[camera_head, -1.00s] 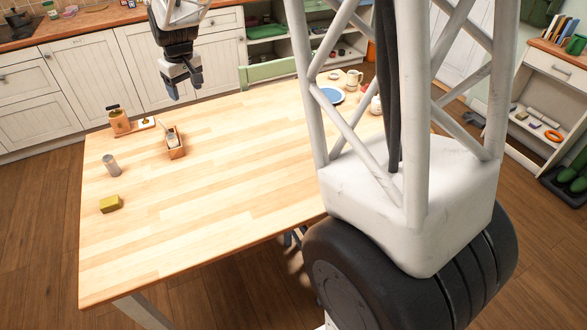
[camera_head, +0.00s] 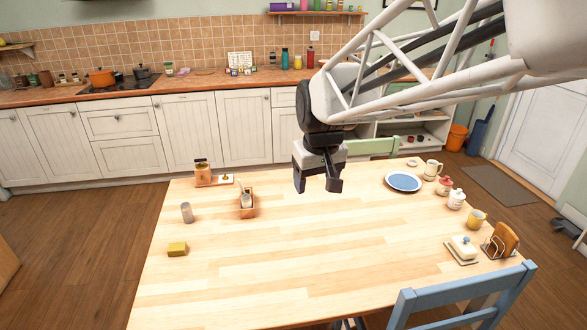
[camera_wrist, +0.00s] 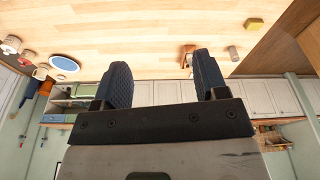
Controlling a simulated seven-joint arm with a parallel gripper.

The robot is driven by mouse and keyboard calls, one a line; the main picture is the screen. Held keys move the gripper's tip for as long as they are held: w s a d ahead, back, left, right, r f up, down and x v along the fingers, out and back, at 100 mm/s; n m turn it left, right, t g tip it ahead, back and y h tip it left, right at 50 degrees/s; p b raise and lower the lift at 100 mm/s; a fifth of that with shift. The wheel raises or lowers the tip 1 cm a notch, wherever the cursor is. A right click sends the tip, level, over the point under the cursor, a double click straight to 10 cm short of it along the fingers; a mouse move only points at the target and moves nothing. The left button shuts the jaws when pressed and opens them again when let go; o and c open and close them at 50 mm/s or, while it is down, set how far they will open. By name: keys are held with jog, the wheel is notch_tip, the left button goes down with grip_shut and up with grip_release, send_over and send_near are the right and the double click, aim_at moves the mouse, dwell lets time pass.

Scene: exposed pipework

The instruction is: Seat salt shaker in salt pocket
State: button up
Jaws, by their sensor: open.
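A small grey cylinder (camera_head: 187,212), which looks like the salt shaker, stands upright on the left part of the table. It also shows in the wrist view (camera_wrist: 233,53). A wooden caddy (camera_head: 247,212), which looks like the pocket holder, stands to its right. A pale, light-topped item (camera_head: 246,196) is in the caddy; the pockets are too small to tell apart. My gripper (camera_head: 317,184) is open and empty above the table's far side, right of the caddy and well apart from both. In the wrist view its fingers (camera_wrist: 162,78) are spread, and the right one partly hides the caddy.
A yellow block (camera_head: 177,249) lies in front of the cylinder. A copper-coloured canister on a board (camera_head: 205,176) stands behind. A blue plate (camera_head: 404,181), jars (camera_head: 456,199), a butter dish (camera_head: 463,247) and a toast rack (camera_head: 500,240) fill the right side. The table's middle (camera_head: 310,240) is clear.

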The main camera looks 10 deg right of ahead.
jog(key=s+d+f+m, duration=0.1)
jog(key=s, duration=0.9)
jog(key=s+d+f+m, duration=0.1)
jog(key=s+d+f, duration=0.1)
jog(key=s, duration=0.8)
jog(key=shift+s+d+f, duration=0.15)
jog(key=shift+s+d, duration=0.1)
